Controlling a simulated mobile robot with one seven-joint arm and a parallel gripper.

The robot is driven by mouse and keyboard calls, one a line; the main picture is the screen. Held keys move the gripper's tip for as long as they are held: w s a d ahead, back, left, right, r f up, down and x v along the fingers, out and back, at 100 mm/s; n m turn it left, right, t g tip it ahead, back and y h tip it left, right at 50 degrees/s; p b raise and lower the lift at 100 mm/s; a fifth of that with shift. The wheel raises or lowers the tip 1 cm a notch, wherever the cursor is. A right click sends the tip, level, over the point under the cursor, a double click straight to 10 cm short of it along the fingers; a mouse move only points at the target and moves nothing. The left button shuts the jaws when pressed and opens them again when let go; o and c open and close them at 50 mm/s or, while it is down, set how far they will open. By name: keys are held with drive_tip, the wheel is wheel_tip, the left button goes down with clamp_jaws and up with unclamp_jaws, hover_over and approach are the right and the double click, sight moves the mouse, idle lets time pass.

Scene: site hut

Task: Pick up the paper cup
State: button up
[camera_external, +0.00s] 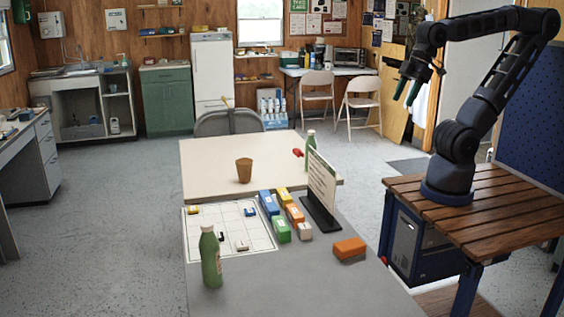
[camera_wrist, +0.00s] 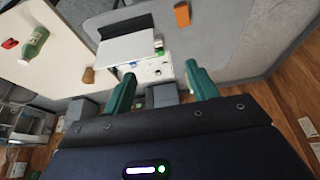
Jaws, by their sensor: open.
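The paper cup (camera_external: 244,170) is brown and stands upright on the cream far table (camera_external: 215,155), near its front edge. In the wrist view the cup (camera_wrist: 88,75) is small, left of my fingers and well beyond them. My gripper (camera_external: 405,100) hangs high at the upper right of the external view, far from the cup, with its green fingers pointing down. In the wrist view the gripper (camera_wrist: 160,70) has its two fingers wide apart with nothing held between them.
An upright sign (camera_external: 322,185) stands right of several coloured boxes (camera_external: 280,229). A green bottle (camera_external: 211,258) stands on the near grey table, and an orange block (camera_external: 349,248) lies to its right. Another bottle (camera_external: 310,141) and a red item (camera_external: 298,152) are on the far table.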

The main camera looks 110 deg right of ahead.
drive_tip(key=shift+o, duration=0.2)
idle(0.3)
drive_tip(key=o, duration=0.8)
drive_tip(key=shift+w, duration=0.1)
